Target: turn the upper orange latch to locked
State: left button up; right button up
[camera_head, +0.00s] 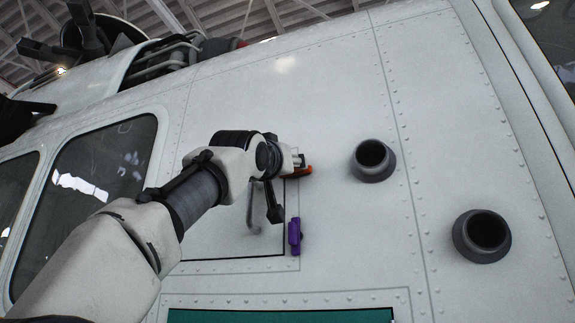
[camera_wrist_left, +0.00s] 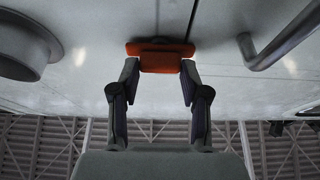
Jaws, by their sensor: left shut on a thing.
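The upper orange latch (camera_head: 301,173) sits on the white fuselage, at the upper right corner of a panel outlined by a dark seam. My left gripper (camera_head: 297,160) is at the latch and hides much of it in the head view. In the left wrist view the orange latch (camera_wrist_left: 161,50) lies crosswise as a wide bar, with its lower part between the two fingertips of my left gripper (camera_wrist_left: 160,72). The fingers are shut on that part. My right gripper is in neither view.
A purple latch (camera_head: 294,236) sits below the orange one on the same panel edge. A grey bar handle (camera_head: 251,208) stands out from the panel, close to my left wrist. Two dark round ports (camera_head: 372,160) (camera_head: 482,236) protrude to the right.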

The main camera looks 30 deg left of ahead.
pick_arm(q)
jog(key=shift+w+f, duration=0.2)
jog(key=shift+f, duration=0.05)
jog(key=o, duration=0.9)
jog(key=shift+o, duration=1.2)
jog(key=shift+w, duration=0.15)
jog(key=shift+s+r, duration=0.15)
jog(key=shift+s, duration=0.05)
jog(key=shift+m, duration=0.3)
